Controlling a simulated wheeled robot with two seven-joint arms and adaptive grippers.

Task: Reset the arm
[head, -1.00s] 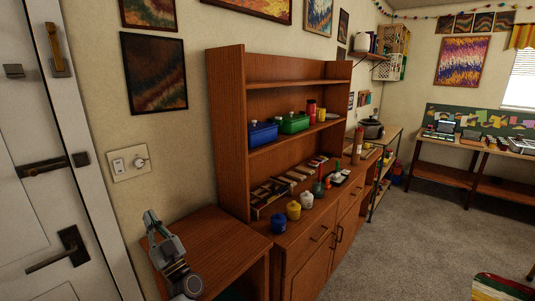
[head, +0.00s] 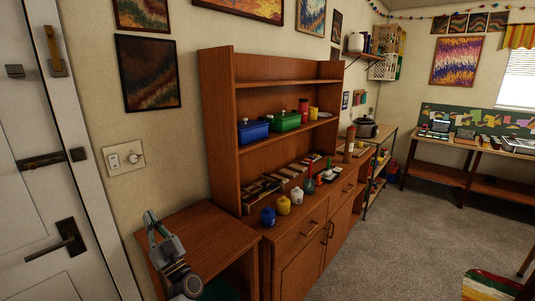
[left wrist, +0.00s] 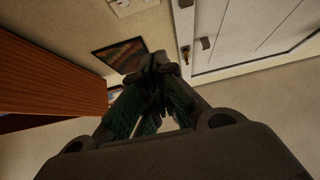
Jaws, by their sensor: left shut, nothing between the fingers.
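My left gripper (head: 151,219) is in the lower left of the head view, pointing up, in front of the low wooden side table. In the left wrist view its fingers (left wrist: 155,65) come together at the tips with nothing between them. It touches nothing that I can see. My right gripper is in neither view.
The side table (head: 205,226) adjoins a wooden hutch (head: 218,130). A white door (head: 35,220) is at left. Carpet (head: 400,230) is open at right.

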